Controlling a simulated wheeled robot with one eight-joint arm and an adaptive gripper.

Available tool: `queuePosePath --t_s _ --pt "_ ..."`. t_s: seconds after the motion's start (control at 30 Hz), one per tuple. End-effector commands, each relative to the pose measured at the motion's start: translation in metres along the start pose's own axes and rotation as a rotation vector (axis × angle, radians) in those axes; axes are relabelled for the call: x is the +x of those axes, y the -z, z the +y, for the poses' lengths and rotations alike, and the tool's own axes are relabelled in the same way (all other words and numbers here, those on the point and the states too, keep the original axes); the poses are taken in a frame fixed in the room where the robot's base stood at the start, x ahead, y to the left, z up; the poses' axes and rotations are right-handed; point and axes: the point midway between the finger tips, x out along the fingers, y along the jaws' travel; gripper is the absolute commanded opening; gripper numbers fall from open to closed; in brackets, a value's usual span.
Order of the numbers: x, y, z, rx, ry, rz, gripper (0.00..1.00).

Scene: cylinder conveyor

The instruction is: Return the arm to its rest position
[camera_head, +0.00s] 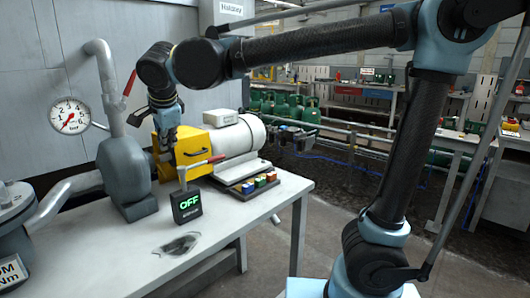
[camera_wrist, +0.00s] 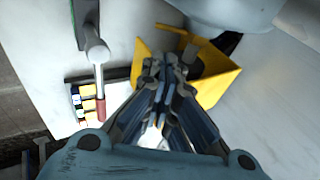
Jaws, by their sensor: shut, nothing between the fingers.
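My gripper (camera_head: 170,143) is at the left end of my raised arm, pointing down beside the yellow housing (camera_head: 196,149) of the pump motor. In the wrist view my gripper (camera_wrist: 172,66) has its fingers together with nothing between them. The yellow housing (camera_wrist: 222,88) shows just behind and to the right of the fingertips there. I cannot tell whether they touch it. My arm reaches left from its base, over the table (camera_head: 235,215).
A lever with a red handle (camera_head: 213,160) and a box reading OFF (camera_head: 187,205) stand close below my gripper. A grey pump (camera_head: 125,170) and a gauge (camera_head: 70,116) are on the left. Coloured buttons (camera_head: 260,183) sit right of the lever. The table's front is mostly clear.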

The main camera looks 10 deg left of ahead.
Motion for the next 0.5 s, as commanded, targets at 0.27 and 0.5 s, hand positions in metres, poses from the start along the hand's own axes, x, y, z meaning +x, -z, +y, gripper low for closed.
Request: queuePosePath --t_s 0.27,0.5 --pt "0.027 0.088 0.011 -0.082 -0.036 0.027 0.00" --pt "0.046 0.170 0.035 -0.175 -0.067 0.045 0.00"
